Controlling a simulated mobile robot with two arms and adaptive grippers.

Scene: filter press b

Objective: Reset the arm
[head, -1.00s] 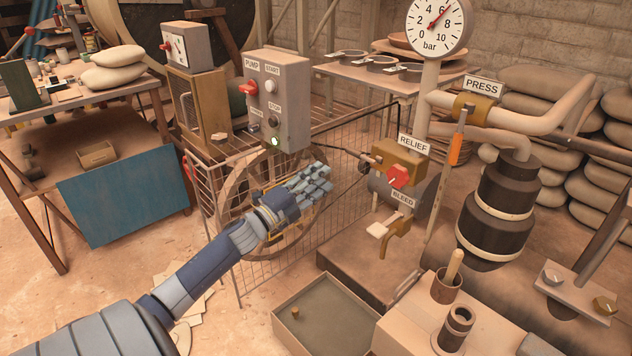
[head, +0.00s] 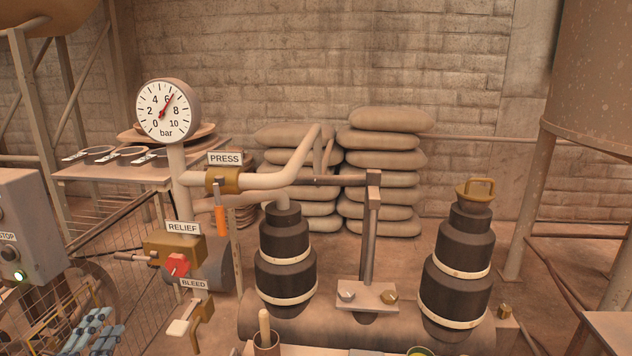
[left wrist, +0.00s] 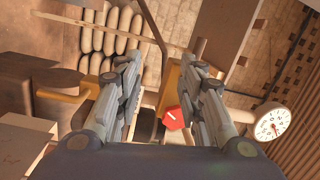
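My left gripper (head: 92,332) shows at the lower left edge of the head view, in front of the wire mesh guard. It is below and left of the red relief knob (head: 178,264). In the left wrist view its two fingers stand apart with nothing between the tips (left wrist: 164,62), so it is open and empty. That view also shows the red knob (left wrist: 173,118) and the pressure gauge (left wrist: 270,125) past the fingers. Most of the left arm is out of the head view. My right gripper is in neither view.
The gauge (head: 165,110) needle points just past 6. The orange-handled press valve (head: 219,219), bleed tap (head: 203,312) and control box (head: 27,225), with a lit green lamp, are near the left. Dark stepped cylinders (head: 285,262) stand mid-view. Sacks (head: 383,160) are stacked behind.

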